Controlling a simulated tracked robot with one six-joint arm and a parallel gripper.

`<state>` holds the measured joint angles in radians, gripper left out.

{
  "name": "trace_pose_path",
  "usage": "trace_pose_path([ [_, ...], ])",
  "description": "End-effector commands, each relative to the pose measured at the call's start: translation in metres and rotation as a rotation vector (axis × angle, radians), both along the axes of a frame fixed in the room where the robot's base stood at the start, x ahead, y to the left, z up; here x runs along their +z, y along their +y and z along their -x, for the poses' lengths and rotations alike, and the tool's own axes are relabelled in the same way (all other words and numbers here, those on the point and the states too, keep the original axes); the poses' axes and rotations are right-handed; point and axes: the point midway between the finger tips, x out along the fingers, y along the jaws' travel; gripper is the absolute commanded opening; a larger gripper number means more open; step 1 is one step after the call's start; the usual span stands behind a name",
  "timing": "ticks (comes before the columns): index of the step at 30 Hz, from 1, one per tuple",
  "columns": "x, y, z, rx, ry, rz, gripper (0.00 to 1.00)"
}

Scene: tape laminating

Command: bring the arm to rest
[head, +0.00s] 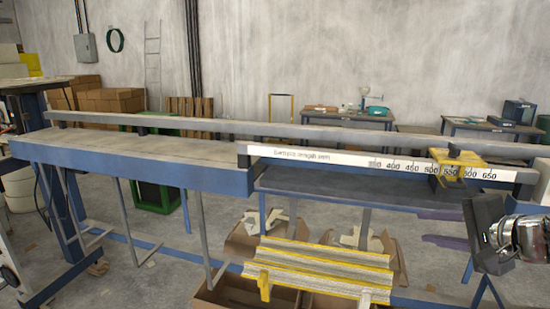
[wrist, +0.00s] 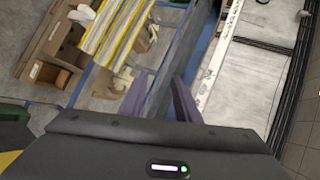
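My gripper (head: 424,226) is at the right of the head view, in front of the blue bench (head: 120,165) and below the height of its ruler. Its two purple fingers point left and stand apart with nothing held between them. The wrist view also shows my gripper (wrist: 162,80) with its fingers apart and empty. The tips touch nothing that I can see. The arm behind the gripper runs out of the head view at the right edge.
A white ruler bar (head: 335,160) with a yellow clamp (head: 455,166) runs along the bench just above my gripper. Yellow-edged strips (head: 320,268) lie over cardboard boxes (head: 390,255) below and to the left. Workbenches (head: 330,117) stand by the back wall.

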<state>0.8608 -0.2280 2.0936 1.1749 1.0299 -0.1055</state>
Motion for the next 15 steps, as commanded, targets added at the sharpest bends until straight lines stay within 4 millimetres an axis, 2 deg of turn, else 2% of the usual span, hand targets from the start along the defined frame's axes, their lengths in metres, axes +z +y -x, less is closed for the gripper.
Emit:
trace_pose_path([
  [1,-0.006,0.02,0.001,0.04,0.026,0.028,0.29],
  [6,-0.032,0.074,0.01,0.157,0.12,0.135,0.29],
  [11,-0.054,0.119,0.028,0.274,0.191,0.258,0.29],
  [15,-0.073,0.153,0.053,0.396,0.246,0.388,0.29],
])
